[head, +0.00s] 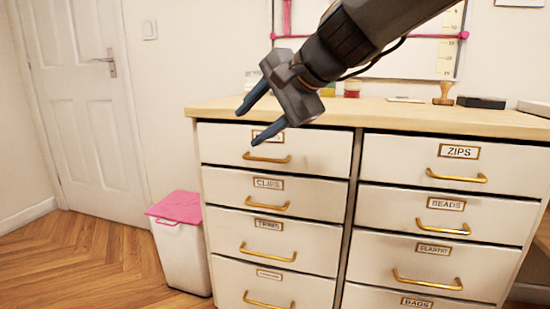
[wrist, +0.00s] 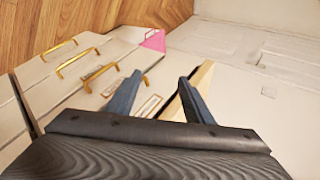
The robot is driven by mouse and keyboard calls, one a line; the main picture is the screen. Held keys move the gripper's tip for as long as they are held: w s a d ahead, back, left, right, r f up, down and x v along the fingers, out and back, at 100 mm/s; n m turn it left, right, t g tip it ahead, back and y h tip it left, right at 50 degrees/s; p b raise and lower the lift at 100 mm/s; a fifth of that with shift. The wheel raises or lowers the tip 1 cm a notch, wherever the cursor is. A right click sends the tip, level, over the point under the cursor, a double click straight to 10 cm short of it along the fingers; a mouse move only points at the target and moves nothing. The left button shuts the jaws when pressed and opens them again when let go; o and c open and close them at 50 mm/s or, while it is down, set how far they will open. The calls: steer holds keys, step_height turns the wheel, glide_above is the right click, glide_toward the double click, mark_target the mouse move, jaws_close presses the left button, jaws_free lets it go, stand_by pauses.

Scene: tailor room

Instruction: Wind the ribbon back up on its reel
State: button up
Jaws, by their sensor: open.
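My gripper (head: 251,126) is open and empty, in front of the top left drawer and near the front edge of the cabinet's wooden top. Its two dark blue fingers are spread apart; they also show in the wrist view (wrist: 161,79). A thin pink band (head: 427,36) with a knob-like end runs across the framed wall board, and a pink upright strip (head: 287,17) stands at the board's left side. I cannot tell whether either is the ribbon. I make out no reel for certain in either view. My arm hides part of the board and the cabinet top.
The drawer cabinet (head: 356,170) has several closed labelled drawers with brass handles. On its top (head: 400,114) stand small jars (head: 352,89), a wooden stamp (head: 443,94) and a black box (head: 481,102). A pink-lidded bin (head: 180,245) stands left. The floor by the door is clear.

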steer(key=s+a+f+n+g+h, duration=0.25)
steer(key=s+f+n+g, duration=0.4)
steer(key=s+f, duration=0.95)
steer(key=s+d+f+n+h+b, duration=0.25)
steer(key=s+d+f+n, duration=0.25)
steer(key=s+f+n, duration=0.6)
steer(key=d+r+m+h+p, duration=0.1)
steer(key=d+r+m+p, duration=0.2)
steer(key=d+r+p, duration=0.4)
steer(key=d+r+m+h+p, duration=0.1)
steer(key=d+r+m+p, duration=0.2)
steer(key=d+r+p, duration=0.4)
steer(key=d+r+m+p, duration=0.3)
steer(key=d+r+p, duration=0.4)
steer(key=r+p, duration=0.9)
steer(key=p, duration=0.9)
steer(key=shift+s+g+h, duration=0.35)
steer(key=shift+h, duration=0.05)
